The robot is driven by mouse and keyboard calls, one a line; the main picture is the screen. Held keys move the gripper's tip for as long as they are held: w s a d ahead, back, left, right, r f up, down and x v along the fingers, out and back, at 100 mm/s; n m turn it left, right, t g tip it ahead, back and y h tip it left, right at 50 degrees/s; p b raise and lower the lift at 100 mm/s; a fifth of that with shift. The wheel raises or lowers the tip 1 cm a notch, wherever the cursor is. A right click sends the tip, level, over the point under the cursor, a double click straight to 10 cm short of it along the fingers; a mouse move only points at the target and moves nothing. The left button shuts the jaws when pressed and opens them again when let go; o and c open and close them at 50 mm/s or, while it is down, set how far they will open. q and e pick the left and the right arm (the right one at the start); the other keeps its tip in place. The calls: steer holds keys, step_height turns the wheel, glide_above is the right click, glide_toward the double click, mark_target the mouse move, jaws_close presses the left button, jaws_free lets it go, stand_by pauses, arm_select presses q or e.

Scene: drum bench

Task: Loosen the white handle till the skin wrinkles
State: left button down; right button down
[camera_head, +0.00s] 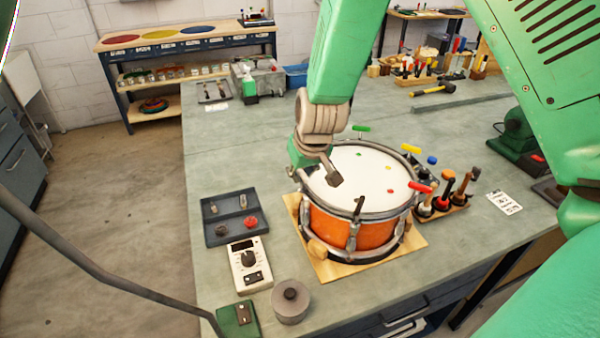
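An orange drum (335,229) with a white skin (345,180) and metal rim stands on a wooden board (330,270). Handles around its rim include a green one (361,128), a yellow one (411,148), a red one (420,187) and a black one (358,206). I cannot make out a white handle; my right arm covers the rim's far left. I see no clear wrinkles in the skin. My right gripper (334,180) points down over the skin's left part. Its fingers look like one dark tip, so its opening is unclear. My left gripper is out of view.
Left of the drum are a dark tray (218,235), a white meter (238,276) with a knob and a grey round weight (291,303). A rack of tools (440,212) stands close on the right. A dark rod (100,270) crosses the lower left.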

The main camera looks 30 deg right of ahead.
steer(key=shift+d, duration=0.1)
steer(key=shift+n+y, duration=0.3)
steer(key=shift+n, duration=0.4)
steer(key=n+y+p, duration=0.1)
steer(key=n, duration=0.2)
steer(key=n+y+p, duration=0.1)
steer(key=n, duration=0.1)
steer(key=n+y+p, duration=0.1)
steer(key=n, duration=0.2)
steer(key=shift+g, duration=0.4)
steer(key=shift+r+n, duration=0.1)
steer(key=shift+n, duration=0.3)
steer(key=c, duration=1.6)
jaws_free()
